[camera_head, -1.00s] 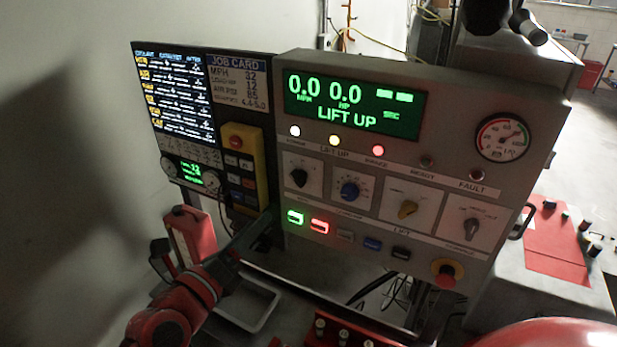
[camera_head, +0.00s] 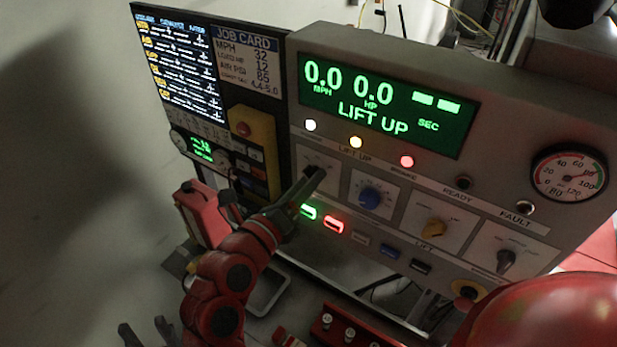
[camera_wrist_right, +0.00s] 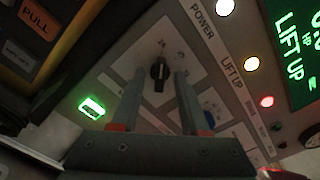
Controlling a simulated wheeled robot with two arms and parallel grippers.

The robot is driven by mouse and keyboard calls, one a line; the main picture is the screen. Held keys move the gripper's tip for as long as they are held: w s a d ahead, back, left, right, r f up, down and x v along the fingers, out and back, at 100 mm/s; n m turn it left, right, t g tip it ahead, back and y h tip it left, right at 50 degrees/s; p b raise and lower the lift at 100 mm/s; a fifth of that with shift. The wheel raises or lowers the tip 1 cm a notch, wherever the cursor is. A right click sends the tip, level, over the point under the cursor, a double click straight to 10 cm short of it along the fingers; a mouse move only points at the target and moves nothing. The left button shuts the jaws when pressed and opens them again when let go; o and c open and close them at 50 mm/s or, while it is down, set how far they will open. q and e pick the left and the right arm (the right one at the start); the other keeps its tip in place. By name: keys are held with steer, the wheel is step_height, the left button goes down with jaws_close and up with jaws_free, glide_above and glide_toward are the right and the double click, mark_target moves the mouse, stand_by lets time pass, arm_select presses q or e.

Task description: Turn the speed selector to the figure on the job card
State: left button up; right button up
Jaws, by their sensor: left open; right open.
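The job card (camera_head: 246,62) on the left board reads MPH 32. The leftmost dial on the grey panel has a black pointer knob (camera_wrist_right: 159,72); I take it for the speed selector. My right gripper (camera_head: 304,184) is at this dial. In the right wrist view its two open fingers (camera_wrist_right: 159,84) point at the panel, one on each side of the knob, with gaps between. The dial's figures are too blurred to read. The green display (camera_head: 385,105) shows 0.0 MPH, 0.0 HP and LIFT UP. My left gripper (camera_head: 147,331) is open and empty at the bottom left.
Below the dials are lit green (camera_head: 309,211) and red (camera_head: 334,225) buttons. A yellow pendant (camera_head: 252,135) hangs left of the panel. A gauge (camera_head: 570,173) is at right.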

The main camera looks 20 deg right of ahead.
jaws_close()
steer(key=shift+m+b, duration=8.9)
steer(key=shift+b, duration=5.8)
steer(key=shift+w, duration=0.1)
jaws_free()
